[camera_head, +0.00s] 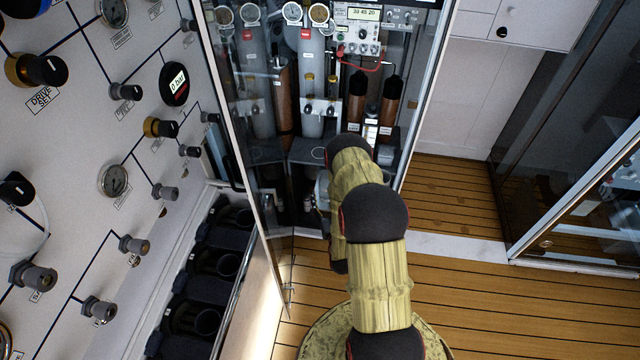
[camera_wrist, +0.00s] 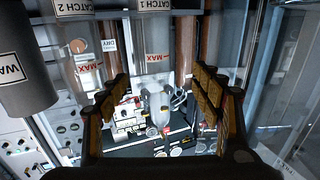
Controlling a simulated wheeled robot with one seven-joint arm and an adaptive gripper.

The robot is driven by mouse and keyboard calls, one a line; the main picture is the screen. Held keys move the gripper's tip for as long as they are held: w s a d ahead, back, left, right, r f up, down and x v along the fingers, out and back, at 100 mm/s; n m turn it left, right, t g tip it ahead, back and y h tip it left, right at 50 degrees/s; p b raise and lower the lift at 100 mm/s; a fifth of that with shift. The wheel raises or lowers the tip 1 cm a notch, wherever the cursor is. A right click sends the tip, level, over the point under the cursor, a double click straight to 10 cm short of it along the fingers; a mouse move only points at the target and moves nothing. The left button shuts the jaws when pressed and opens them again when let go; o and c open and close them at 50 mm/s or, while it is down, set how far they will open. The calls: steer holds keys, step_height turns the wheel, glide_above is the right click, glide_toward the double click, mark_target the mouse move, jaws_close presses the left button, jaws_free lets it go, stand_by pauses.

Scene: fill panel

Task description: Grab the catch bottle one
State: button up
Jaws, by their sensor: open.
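Catch bottle one (camera_wrist: 154,38) is a clear grey cylinder with a white "CATCH 1" label and a red "MAX" mark. It shows at the top centre of the wrist view, ahead of my gripper (camera_wrist: 158,84). My gripper is open, with ribbed dark and tan fingers spread to either side and nothing held between them. I cannot tell how far apart gripper and bottle are. In the head view my arm reaches into the glass-fronted cabinet and hides most of my gripper; I cannot pick out the bottle there.
A matching bottle marked "CATCH 2" (camera_wrist: 78,38) stands to the left, with a dark labelled cylinder (camera_wrist: 22,70) beyond it. Brown columns flank the bottle. In the head view, a cabinet door (camera_head: 246,130) stands left of my arm, and wooden floor (camera_head: 470,205) is clear at right.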

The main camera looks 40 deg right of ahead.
steer(key=d+b+x, duration=0.1)
steer(key=b+x, duration=0.1)
steer(key=x, duration=0.5)
steer(key=shift+r, duration=0.2)
steer(key=shift+d, duration=0.1)
steer(key=shift+c, duration=1)
steer(key=c, duration=1.1)
steer(key=shift+o, duration=0.2)
steer(key=shift+r, duration=0.1)
